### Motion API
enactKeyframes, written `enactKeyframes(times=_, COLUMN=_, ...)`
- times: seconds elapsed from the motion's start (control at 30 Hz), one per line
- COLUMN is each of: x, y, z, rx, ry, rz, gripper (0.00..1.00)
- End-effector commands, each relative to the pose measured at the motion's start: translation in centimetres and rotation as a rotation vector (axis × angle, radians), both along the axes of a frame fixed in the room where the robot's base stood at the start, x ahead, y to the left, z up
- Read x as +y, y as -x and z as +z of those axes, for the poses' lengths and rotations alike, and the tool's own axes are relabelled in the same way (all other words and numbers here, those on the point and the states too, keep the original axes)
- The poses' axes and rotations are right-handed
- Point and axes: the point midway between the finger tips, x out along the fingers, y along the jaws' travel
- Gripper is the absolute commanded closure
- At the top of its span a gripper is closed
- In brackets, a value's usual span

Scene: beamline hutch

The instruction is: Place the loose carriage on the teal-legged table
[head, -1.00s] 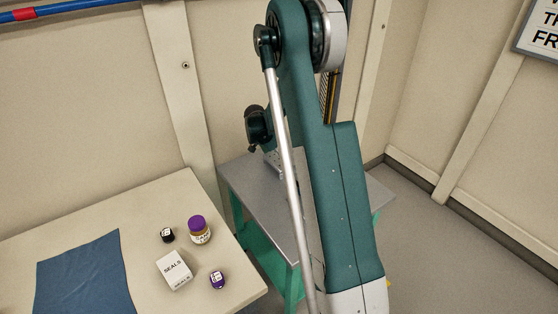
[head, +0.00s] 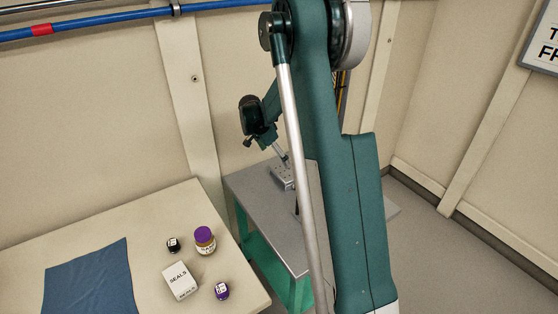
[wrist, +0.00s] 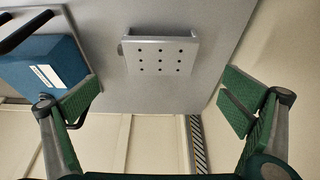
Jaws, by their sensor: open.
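The loose carriage is a grey metal plate with rows of dark holes. It lies on the grey top of the teal-legged table (head: 243,186), in the head view (head: 281,178) and at the top middle of the wrist view (wrist: 160,57). My gripper (wrist: 162,88) is open, its green-padded fingers wide apart to the left and right, with nothing between them. In the head view my gripper (head: 281,154) is just above the carriage and looks apart from it. My arm hides much of the tabletop in the head view.
A blue box with a white label (wrist: 45,76) and a dark handle-like bar stand left of the carriage in the wrist view. The cream table (head: 150,212) holds a blue cloth (head: 90,277), a SEALS box (head: 180,281), a purple-lidded jar (head: 205,241) and two small containers. Walls stand behind.

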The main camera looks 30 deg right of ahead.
Motion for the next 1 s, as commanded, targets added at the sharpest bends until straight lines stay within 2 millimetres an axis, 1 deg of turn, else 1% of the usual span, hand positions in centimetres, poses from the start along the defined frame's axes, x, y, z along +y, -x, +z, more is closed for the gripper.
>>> enactKeyframes(times=0.13, x=0.2, y=0.0, z=0.4, rx=0.0, ry=0.0, rz=0.0, gripper=0.0)
enactKeyframes(times=0.77, x=0.3, y=0.0, z=0.5, rx=0.0, ry=0.0, rz=0.002, gripper=0.0)
enactKeyframes(times=0.87, x=0.5, y=0.2, z=0.8, rx=-0.001, ry=-0.002, rz=0.011, gripper=0.0)
enactKeyframes(times=1.0, x=1.3, y=0.7, z=2.0, rx=-0.001, ry=-0.006, rz=0.044, gripper=0.0)
